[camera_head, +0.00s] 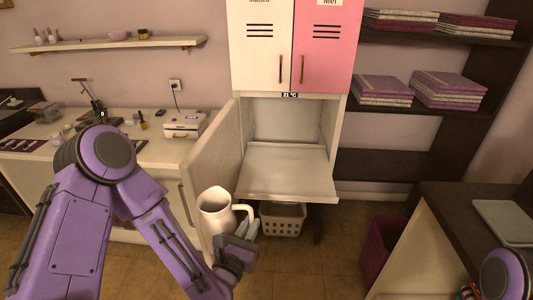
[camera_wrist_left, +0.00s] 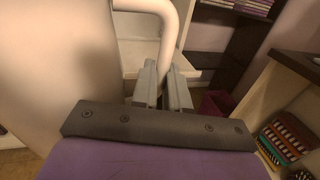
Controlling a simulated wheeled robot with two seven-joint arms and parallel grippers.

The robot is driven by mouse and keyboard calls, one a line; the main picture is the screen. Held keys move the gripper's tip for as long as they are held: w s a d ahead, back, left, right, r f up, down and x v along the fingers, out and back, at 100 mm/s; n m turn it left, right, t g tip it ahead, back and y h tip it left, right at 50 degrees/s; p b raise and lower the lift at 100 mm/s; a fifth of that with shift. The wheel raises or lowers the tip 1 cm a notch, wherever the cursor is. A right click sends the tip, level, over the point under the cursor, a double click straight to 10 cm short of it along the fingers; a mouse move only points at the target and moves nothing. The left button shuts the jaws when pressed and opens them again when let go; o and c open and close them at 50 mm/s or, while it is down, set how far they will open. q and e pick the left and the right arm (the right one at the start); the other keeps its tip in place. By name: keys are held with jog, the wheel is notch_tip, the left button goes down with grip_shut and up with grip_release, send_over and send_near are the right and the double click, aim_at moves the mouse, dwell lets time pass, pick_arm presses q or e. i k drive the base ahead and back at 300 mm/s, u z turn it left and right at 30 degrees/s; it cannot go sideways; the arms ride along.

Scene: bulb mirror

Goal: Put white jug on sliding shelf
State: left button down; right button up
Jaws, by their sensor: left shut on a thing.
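The white jug (camera_head: 215,212) is upright in the head view, held in the air in front of the open cabinet. My left gripper (camera_head: 246,236) is shut on its handle at the jug's right side. In the left wrist view the jug body (camera_wrist_left: 60,70) fills the left, and the gripper fingers (camera_wrist_left: 163,88) close around the lower handle (camera_wrist_left: 168,45). The sliding shelf (camera_head: 285,172) is a pale board pulled out of the cabinet, beyond the jug and to its right. It is empty. My right arm shows only at the lower right edge; its gripper cannot be made out.
The open cabinet door (camera_head: 212,150) stands just left of the shelf and behind the jug. A basket (camera_head: 283,220) sits under the shelf. A dark purple bin (camera_head: 382,243) and a dark desk (camera_head: 470,215) with a tray (camera_head: 505,220) are at right.

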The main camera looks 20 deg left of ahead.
aim_at(291, 172)
jog(key=u, duration=0.05)
jog(key=i, duration=1.45)
jog(key=z, duration=0.1)
